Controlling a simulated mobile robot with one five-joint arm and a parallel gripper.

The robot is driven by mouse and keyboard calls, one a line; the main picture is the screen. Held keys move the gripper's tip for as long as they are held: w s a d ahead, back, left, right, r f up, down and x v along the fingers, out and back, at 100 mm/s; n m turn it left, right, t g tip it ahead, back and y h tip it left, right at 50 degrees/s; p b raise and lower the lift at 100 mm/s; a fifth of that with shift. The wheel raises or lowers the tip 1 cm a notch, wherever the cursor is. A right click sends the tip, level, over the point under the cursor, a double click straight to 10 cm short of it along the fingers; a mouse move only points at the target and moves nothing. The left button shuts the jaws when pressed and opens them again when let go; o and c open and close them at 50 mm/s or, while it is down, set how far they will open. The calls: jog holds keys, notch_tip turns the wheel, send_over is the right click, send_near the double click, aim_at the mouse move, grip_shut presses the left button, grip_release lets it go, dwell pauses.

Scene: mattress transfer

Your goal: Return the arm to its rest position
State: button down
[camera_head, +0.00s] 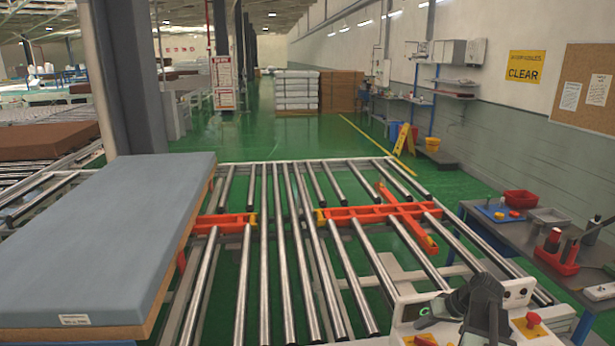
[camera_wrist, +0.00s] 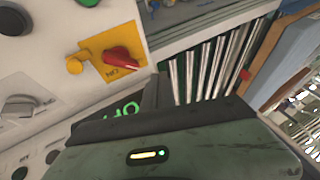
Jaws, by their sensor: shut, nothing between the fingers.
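My arm is folded low at the right of the head view, dark grey-green, over a pale control box (camera_head: 445,318). My gripper (camera_wrist: 156,92) shows in the wrist view as dark, closed fingers with nothing between them. It is in front of the control box (camera_wrist: 40,60), which carries a red switch (camera_wrist: 122,57) on a yellow plate marked ON. I cannot tell whether the fingers touch the box. In the head view the red switch (camera_head: 533,319) is right of my arm.
A blue-grey mattress (camera_head: 110,225) with a brown lower layer lies at the left. A roller conveyor (camera_head: 290,250) with orange bars (camera_head: 375,212) fills the middle. A bench (camera_head: 560,270) with red bins (camera_head: 521,199) stands at the right. Green floor (camera_head: 240,140) is clear beyond.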

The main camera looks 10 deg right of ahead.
jog(key=w+a+f+n+g+b, duration=0.1)
jog(key=a+f+n+g, duration=0.15)
jog(key=a, duration=1.15)
jog(key=w+a+f+n+g+b, duration=0.1)
jog(key=w+a+f+n, duration=0.15)
jog(key=a, duration=1.05)
jog(key=s+a+f+m+g+h+b, duration=0.1)
jog(key=s+a+f+m+h, duration=0.1)
jog(key=s, duration=0.4)
jog(key=shift+a+f+m+h, duration=0.15)
jog(key=shift+a+m+h, duration=0.45)
jog(key=shift+m+h, duration=0.4)
